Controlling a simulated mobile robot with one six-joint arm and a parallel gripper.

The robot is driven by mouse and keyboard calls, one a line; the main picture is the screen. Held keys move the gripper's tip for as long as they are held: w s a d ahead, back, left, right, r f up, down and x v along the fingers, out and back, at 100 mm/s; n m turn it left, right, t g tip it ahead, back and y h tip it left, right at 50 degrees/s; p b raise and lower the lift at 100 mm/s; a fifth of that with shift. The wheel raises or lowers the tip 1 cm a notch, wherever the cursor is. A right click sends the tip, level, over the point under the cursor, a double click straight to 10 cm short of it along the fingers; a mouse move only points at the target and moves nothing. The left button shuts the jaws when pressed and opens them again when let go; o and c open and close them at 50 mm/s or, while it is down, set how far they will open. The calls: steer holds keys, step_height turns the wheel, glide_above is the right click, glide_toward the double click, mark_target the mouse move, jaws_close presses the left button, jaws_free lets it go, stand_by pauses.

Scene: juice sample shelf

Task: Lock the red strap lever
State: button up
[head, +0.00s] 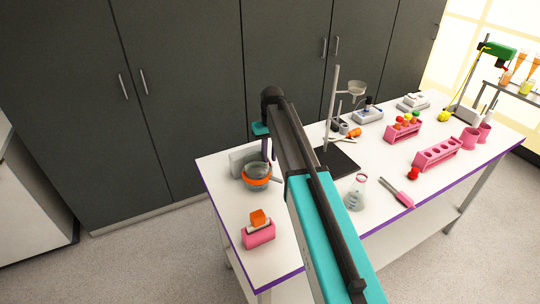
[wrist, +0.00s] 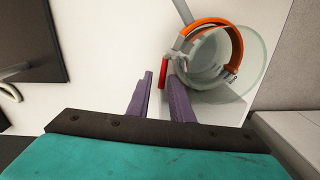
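The red strap lever (wrist: 162,74) is a short bar at the end of an orange strap (wrist: 236,48) that goes around a clear glass vessel (wrist: 205,58) in the wrist view. In the head view the orange strap (head: 257,186) and the vessel (head: 254,170) are at the table's near left end; the lever cannot be made out there. My gripper (wrist: 160,78) has two purple fingers apart, with the lever's lower end in the picture between or just beyond their tips. Contact cannot be told. In the head view my gripper (head: 267,150) is above the vessel, partly hidden by my arm.
A grey box (head: 240,159) stands behind the vessel. A grey rod (wrist: 184,12) reaches the strap's clamp. A black stand base (head: 338,161) and a flask (head: 356,193) are to the right. A pink block with an orange piece (head: 258,234) stands at the front left.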

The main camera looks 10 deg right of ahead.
steer(key=shift+s+a, duration=0.1)
steer(key=shift+a, duration=0.2)
steer(key=shift+r+p, duration=0.3)
steer(key=shift+r, duration=0.15)
step_height(320, 180, up, 7)
steer(key=p, duration=0.3)
steer(key=shift+d, duration=0.45)
